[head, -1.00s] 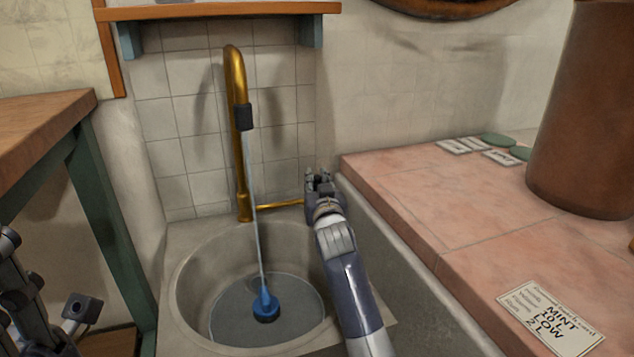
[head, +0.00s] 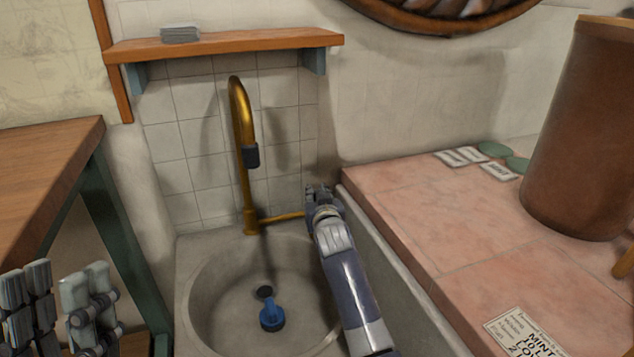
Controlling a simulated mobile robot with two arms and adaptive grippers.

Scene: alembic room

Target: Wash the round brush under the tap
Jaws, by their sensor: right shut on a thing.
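The blue round brush (head: 271,318) lies in the bottom of the grey sink basin (head: 205,290), its stubby handle pointing up in the picture towards the dark drain. The brass tap (head: 240,110) with a black nozzle stands behind the basin, and no water runs from it. My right gripper (head: 319,192) is shut on the end of the tap's brass lever (head: 285,217) at the basin's back right; its fingers partly hide that end. My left gripper (head: 66,298) is at the lower left, open and empty, away from the basin and partly cut off by the frame.
A pink tiled counter (head: 420,210) on the right holds a brown cylinder (head: 575,130), cards and a label (head: 520,335). A wooden table (head: 45,170) stands at left. A shelf (head: 225,45) hangs above the tap. The space above the basin's left side is clear.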

